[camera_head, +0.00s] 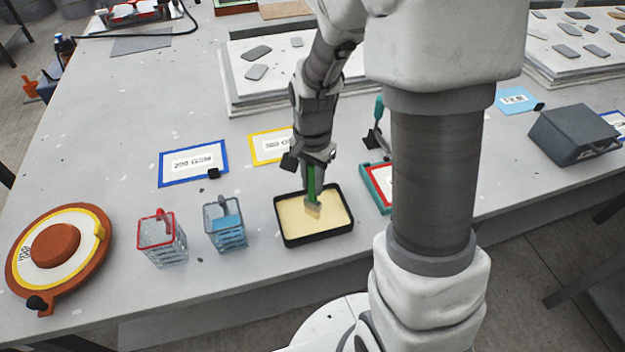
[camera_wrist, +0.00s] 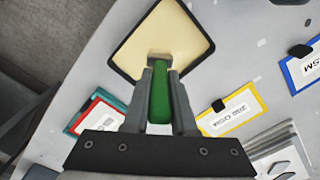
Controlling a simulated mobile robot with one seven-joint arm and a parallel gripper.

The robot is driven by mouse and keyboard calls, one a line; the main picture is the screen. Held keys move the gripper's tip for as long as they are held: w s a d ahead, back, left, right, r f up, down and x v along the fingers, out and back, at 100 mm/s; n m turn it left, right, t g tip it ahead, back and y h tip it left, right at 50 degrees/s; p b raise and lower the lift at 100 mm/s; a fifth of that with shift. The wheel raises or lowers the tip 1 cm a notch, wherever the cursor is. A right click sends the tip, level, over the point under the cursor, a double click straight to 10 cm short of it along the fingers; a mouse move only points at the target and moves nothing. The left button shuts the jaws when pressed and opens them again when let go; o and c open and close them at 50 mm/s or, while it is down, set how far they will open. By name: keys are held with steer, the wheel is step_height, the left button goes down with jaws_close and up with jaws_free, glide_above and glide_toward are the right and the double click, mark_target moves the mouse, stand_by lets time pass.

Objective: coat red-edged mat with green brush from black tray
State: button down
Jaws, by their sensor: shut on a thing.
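My gripper (camera_head: 314,168) is shut on the green brush (camera_head: 312,184), whose handle points up and whose bristle end points down. The black tray (camera_head: 283,228) holds a flat cream-coloured filling. The brush head is over the tray and seems to touch the filling. The red-edged mat (camera_head: 378,178) lies right of the tray, partly hidden by my arm. It also shows in the wrist view (camera_wrist: 92,118) at the left, beside a teal edge.
A yellow-edged mat (camera_head: 268,147) and a blue-edged mat (camera_head: 193,162) lie behind and left of the tray. A dark grey box (camera_head: 577,135) stands right.

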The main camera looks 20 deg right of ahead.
mark_target(313, 167)
steer(key=shift+r, duration=0.1)
steer(key=shift+r+p, duration=1.65)
steer(key=shift+r, duration=0.55)
step_height(313, 167, up, 5)
steer(key=p, duration=0.4)
